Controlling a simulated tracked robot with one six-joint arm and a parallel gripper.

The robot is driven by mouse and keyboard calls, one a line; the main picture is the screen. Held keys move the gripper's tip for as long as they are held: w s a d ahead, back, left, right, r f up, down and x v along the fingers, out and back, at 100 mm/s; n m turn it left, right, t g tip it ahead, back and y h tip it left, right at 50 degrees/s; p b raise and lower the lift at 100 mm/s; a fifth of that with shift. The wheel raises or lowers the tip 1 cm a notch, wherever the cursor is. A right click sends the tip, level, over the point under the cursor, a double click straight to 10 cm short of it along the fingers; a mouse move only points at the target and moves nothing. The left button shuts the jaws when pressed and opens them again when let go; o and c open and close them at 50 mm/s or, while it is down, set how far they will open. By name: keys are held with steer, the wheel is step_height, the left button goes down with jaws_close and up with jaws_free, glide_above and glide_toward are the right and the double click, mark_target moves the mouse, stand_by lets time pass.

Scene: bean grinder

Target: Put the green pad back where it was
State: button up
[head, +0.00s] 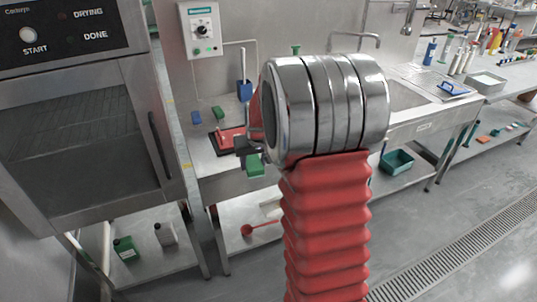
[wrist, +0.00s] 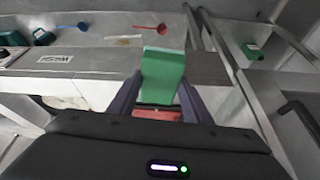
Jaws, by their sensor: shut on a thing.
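My gripper (head: 251,152) is shut on the green pad (head: 255,167) and holds it in front of the counter. In the wrist view the pad (wrist: 163,74) stands out between the two dark fingers of my gripper (wrist: 157,88). Some red (wrist: 158,114) also shows below the pad in the wrist view. Another small green piece (head: 218,112) and a blue piece (head: 197,117) lie on the counter at the back left.
A steel oven-like cabinet (head: 80,135) stands close on the left. A control box (head: 202,30) hangs on the wall. A blue holder (head: 245,90) stands at the back of the counter.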

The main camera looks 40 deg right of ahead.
steer(key=a+f+n, duration=0.1)
steer(key=a+n, duration=0.1)
steer(key=a, duration=1)
steer(key=a+f+n+y, duration=0.1)
steer(key=a, duration=1.1)
steer(key=shift+s+a+f+n, duration=0.15)
steer(key=shift+s+f+n, duration=0.05)
steer(key=shift+f+n, duration=0.2)
